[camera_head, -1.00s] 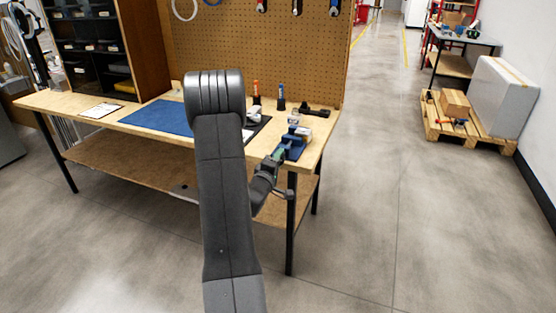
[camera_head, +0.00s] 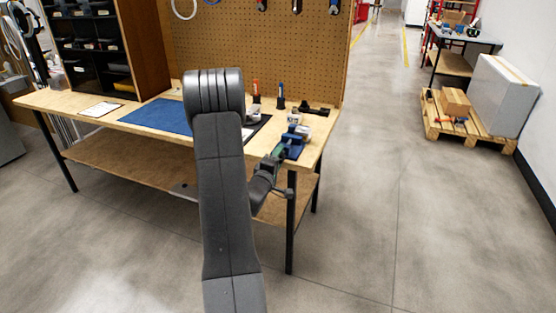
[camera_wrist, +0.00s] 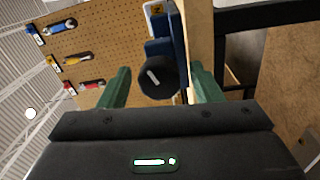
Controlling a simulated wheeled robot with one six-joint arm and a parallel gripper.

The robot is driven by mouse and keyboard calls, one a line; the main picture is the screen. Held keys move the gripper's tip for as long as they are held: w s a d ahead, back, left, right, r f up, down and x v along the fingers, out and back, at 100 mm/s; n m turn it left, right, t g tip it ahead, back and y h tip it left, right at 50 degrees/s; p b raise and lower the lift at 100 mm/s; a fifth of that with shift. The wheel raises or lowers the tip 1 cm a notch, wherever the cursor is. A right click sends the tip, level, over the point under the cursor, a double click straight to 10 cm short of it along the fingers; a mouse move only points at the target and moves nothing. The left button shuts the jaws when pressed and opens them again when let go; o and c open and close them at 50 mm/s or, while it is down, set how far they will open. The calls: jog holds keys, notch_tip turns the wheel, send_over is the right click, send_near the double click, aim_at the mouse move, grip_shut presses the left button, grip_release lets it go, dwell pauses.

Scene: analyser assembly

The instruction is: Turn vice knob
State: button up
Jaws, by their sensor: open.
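The blue vice (camera_head: 294,143) sits at the right front corner of the wooden workbench. In the wrist view its blue body (camera_wrist: 172,32) stands behind a round dark knob (camera_wrist: 157,77) with a light mark on its face. My gripper (camera_wrist: 162,82) is open, with one green finger left of the knob and the other right of it. The knob lies between the fingers, with a visible gap on the left; contact on the right is hard to tell. In the head view my gripper (camera_head: 275,158) is at the front of the vice, partly hidden by my arm.
The workbench (camera_head: 75,98) holds a blue mat (camera_head: 158,117), a clipboard (camera_head: 101,110) and small bottles. A pegboard (camera_head: 270,50) with tools rises behind. A table leg (camera_head: 291,225) stands below the vice.

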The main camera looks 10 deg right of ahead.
jog(key=v, duration=1.3)
jog(key=shift+s+a, duration=0.2)
jog(key=shift+s, duration=0.05)
jog(key=shift+f, duration=0.1)
jog(key=x, duration=1.4)
jog(key=shift+s, duration=0.1)
